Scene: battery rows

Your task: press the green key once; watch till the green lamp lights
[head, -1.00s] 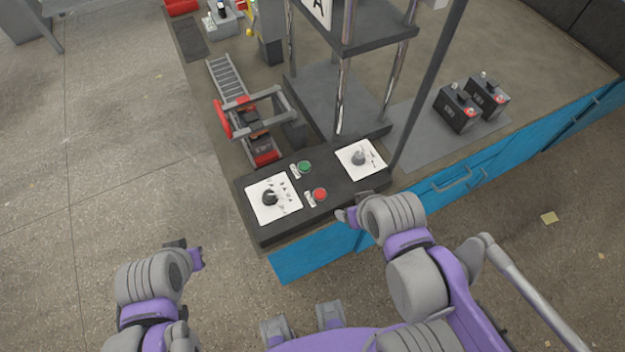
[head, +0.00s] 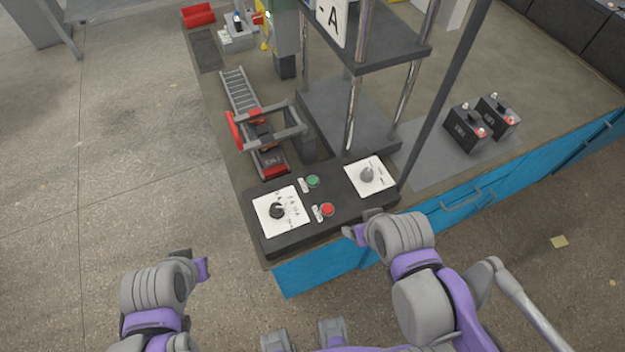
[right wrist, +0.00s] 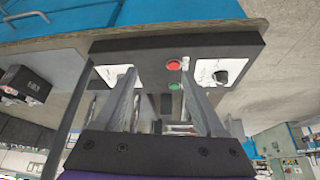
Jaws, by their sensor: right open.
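The green key (head: 313,181) is a round button on the dark control panel (head: 331,221), behind a red button. It also shows in the right wrist view (right wrist: 174,86), seen between my fingers. My right gripper (head: 354,234) is at the panel's front edge, apart from the key. Its two fingers stand apart and empty in the right wrist view (right wrist: 163,100). My left gripper (head: 190,262) hangs left of the panel over the floor, and its fingers are too unclear to judge. I cannot make out a lit green lamp.
The red button (head: 327,210) sits close in front of the green key. Dials on white plates (head: 291,222) flank the buttons. A press frame with metal posts (head: 352,125) and a dark pole (head: 444,95) rise behind. Two batteries (head: 466,130) stand on a grey mat at right.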

